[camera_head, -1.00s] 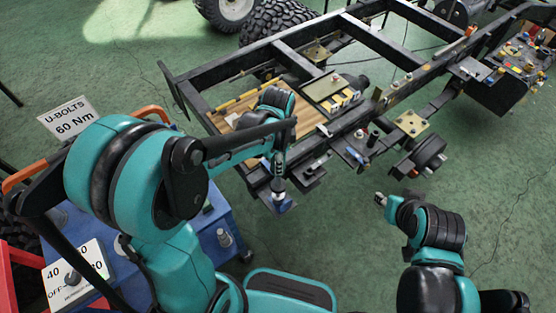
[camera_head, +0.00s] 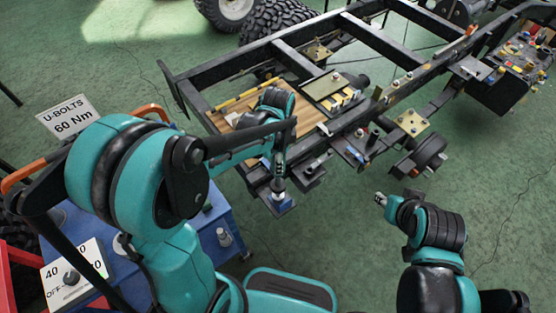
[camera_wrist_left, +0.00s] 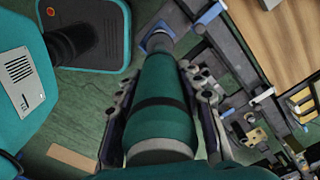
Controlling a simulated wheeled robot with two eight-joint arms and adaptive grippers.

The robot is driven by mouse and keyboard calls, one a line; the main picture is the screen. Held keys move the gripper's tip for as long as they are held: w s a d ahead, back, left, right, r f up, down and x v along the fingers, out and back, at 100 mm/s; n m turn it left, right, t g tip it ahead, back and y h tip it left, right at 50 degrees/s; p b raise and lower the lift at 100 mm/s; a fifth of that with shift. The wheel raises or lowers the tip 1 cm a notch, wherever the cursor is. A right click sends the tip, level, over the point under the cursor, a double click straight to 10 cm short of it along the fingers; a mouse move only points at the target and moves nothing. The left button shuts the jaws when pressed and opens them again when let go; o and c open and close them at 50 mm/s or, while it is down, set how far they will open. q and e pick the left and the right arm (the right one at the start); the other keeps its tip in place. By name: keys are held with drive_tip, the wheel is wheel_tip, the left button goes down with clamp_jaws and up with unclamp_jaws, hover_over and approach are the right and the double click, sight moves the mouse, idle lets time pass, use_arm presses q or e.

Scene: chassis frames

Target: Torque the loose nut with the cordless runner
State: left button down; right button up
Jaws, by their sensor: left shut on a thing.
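My left gripper (camera_wrist_left: 160,115) is shut on the cordless runner (camera_wrist_left: 162,95), a teal cylinder with a dark band and a grey nose. The runner points down in the head view, where its grey socket end (camera_head: 279,186) is at a small blue-topped bracket (camera_head: 284,204) on the near end of the chassis frame. I cannot tell whether the socket touches it. A nut under the socket is hidden, and I cannot pick out which nut is loose. My right gripper (camera_head: 380,199) hangs over bare floor, right of the bracket; its fingers are too small to read.
The black chassis frame (camera_head: 365,35) runs to the upper right, with brackets and bolts along its near rail. A blue cart (camera_head: 232,250) stands at left with a "U-BOLTS 60 Nm" sign (camera_head: 65,117) and a dial panel (camera_head: 75,272).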

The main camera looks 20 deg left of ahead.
use_arm(q)
drive_tip(key=shift+f, duration=0.3)
drive_tip(key=shift+s+b, duration=0.15)
drive_tip(key=shift+b, duration=0.2)
idle(0.6)
drive_tip(key=shift+r, duration=0.15)
idle(0.5)
drive_tip(key=shift+r+p, duration=0.2)
drive_tip(key=shift+p, duration=0.2)
drive_tip(key=shift+r+p, duration=0.85)
drive_tip(key=shift+r, duration=0.35)
wheel_tip(320, 180, up, 5)
drive_tip(key=p, duration=0.4)
